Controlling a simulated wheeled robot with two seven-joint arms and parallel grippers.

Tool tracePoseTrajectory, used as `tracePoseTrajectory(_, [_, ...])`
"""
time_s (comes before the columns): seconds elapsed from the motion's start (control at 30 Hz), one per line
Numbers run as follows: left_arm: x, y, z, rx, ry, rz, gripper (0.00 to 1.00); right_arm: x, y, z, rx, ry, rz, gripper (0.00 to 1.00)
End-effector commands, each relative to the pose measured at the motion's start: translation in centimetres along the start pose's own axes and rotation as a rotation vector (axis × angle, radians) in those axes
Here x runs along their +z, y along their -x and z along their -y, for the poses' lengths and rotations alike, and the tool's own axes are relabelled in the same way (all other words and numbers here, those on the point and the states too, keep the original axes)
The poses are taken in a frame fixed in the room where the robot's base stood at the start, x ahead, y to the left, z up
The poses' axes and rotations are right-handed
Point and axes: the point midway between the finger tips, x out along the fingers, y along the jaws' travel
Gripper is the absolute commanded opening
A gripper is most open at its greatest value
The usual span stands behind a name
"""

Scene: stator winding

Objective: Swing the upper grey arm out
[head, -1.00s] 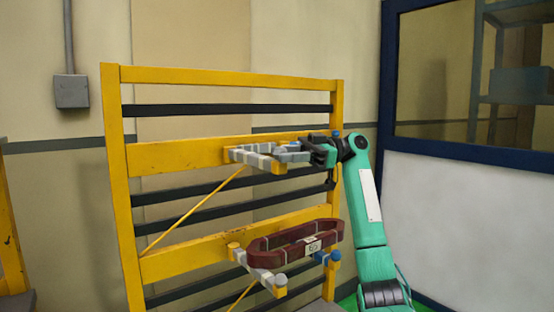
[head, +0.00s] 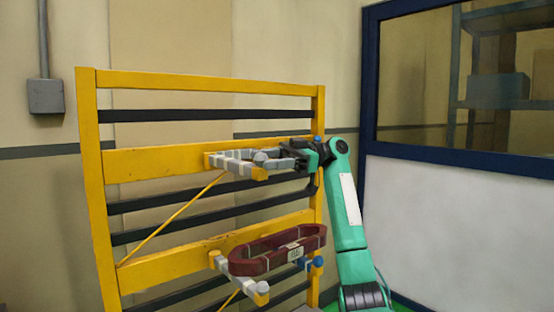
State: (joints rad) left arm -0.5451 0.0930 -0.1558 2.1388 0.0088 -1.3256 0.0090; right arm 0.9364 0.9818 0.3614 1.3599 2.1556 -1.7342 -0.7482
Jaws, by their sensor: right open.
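The upper grey arm (head: 228,162) sticks out from the upper yellow rail of the rack, with a yellow end at its front. My right gripper (head: 267,157) is at the outer part of this arm, coming in from the right. Its grey fingers are open and overlap the arm's end in the picture. I cannot tell whether they touch it. My left gripper is not in view.
The yellow rack (head: 88,180) has dark crossbars. A dark red coil (head: 248,263) rests on the lower grey arm (head: 236,276) and a blue-tipped support (head: 317,262). A blue-framed panel (head: 450,215) stands at right.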

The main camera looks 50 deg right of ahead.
Motion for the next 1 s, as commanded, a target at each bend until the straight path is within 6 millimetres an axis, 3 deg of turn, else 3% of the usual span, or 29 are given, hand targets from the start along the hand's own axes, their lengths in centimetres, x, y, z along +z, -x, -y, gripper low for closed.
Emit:
tracePoseTrajectory(0.17, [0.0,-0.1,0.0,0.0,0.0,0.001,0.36,-0.1,2.1,0.0,0.003,0.001,-0.002,0.53])
tracePoseTrajectory(0.6, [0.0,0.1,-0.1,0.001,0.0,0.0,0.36,-0.1,11.6,0.0,0.004,-0.001,-0.003,0.53])
tracePoseTrajectory(0.8, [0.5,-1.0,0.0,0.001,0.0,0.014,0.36,-0.1,13.5,0.0,0.003,-0.001,0.0,0.53])
tracePoseTrajectory(1.0, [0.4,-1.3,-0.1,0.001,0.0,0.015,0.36,0.0,13.9,0.0,0.001,0.001,-0.001,0.53])
